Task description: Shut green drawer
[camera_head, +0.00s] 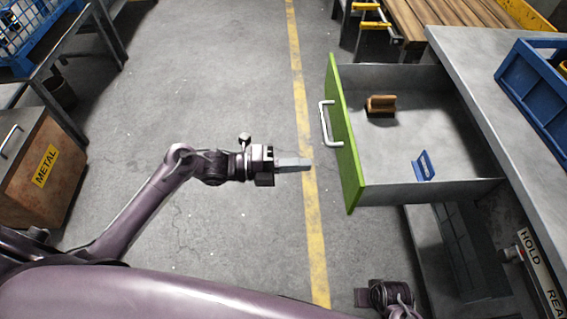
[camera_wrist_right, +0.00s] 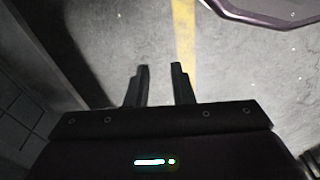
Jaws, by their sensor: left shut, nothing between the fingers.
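The green drawer (camera_head: 345,135) is pulled out to the left from under a grey workbench, its green front facing left. A silver handle (camera_head: 328,124) is fixed on that front. Inside the drawer lie a brown block-like object (camera_head: 380,105) and a small blue item (camera_head: 424,165). My left gripper (camera_head: 308,164) is shut and empty, pointing right, just left of the drawer front and a little below the handle, seemingly apart from it. My right gripper, low at the bottom right of the head view, is open and empty over the floor in the right wrist view (camera_wrist_right: 161,85).
The grey workbench (camera_head: 460,50) carries a blue crate (camera_head: 530,100) on the right. A brown cabinet marked METAL (camera_head: 40,165) stands at the left. A wooden bench (camera_head: 440,20) is at the back. Open floor with a yellow line (camera_head: 297,70) lies between.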

